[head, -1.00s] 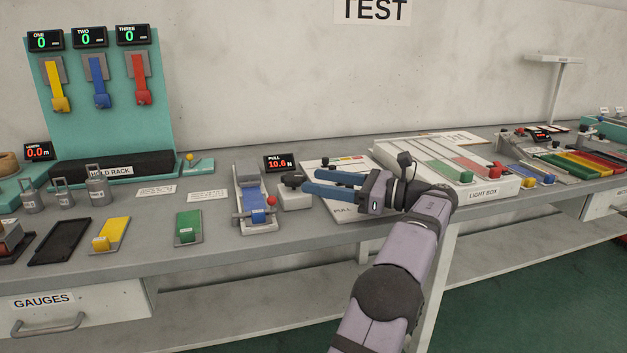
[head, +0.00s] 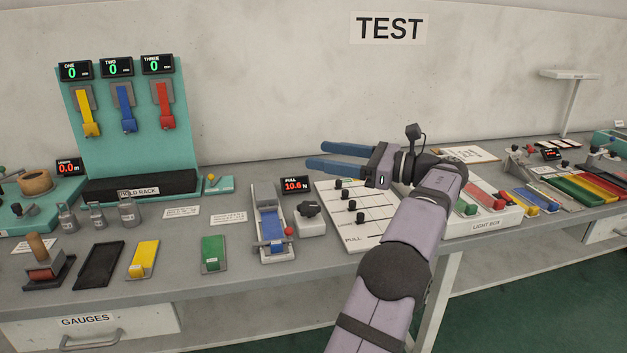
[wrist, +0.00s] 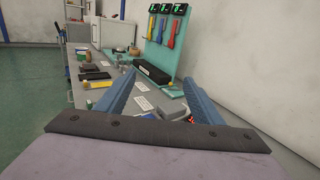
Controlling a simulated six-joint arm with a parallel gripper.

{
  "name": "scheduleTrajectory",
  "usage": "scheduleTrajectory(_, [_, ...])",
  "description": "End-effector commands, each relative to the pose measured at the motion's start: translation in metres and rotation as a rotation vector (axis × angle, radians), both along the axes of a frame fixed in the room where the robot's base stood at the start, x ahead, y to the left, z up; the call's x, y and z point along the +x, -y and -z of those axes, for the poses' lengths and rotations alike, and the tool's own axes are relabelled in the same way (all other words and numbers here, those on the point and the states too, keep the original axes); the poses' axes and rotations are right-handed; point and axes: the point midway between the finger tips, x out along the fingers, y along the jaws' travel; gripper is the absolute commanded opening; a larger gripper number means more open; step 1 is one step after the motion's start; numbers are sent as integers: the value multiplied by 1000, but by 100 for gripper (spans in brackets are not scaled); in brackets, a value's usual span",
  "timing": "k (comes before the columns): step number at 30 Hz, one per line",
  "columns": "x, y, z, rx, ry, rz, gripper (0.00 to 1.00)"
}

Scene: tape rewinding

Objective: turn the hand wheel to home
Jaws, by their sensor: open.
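No part is labelled as a hand wheel. A black knob (head: 309,209) on a small light box (head: 310,226) stands right of the blue clamp fixture. Another black knob (head: 17,209) sits on the teal station at the far left, beside a brown tape roll (head: 36,182). I cannot tell which is the hand wheel. My gripper (head: 315,155) is open and empty, raised above the bench and pointing left. In the wrist view its two blue fingers (wrist: 146,78) are spread, with the bench beyond them.
The hold rack (head: 127,189) stands at the back left with yellow, blue and red straps above it. A board with several sliders (head: 352,228) lies below my gripper. The blue clamp fixture (head: 268,217) and PULL display (head: 297,185) stand left of it.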

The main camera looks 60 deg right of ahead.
Motion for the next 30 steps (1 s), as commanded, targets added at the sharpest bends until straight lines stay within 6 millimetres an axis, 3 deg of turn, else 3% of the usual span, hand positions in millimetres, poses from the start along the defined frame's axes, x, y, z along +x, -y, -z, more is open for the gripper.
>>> scheduleTrajectory(1, [2, -3, -32, 8, 0, -4, 61])
scheduleTrajectory(6, [8, -12, -76, 68, 6, -15, 61])
scheduleTrajectory(12, [14, -23, -117, 198, 31, -10, 61])
scheduleTrajectory(18, [23, -25, -133, 486, 50, 75, 61])
scheduleTrajectory(20, [25, -24, -123, 648, 48, 120, 61])
scheduleTrajectory(23, [25, -25, -91, 971, 39, 207, 61])
scheduleTrajectory(27, [19, -30, -21, 1498, 40, 343, 61])
scheduleTrajectory(30, [13, -38, 22, 1846, 60, 431, 61])
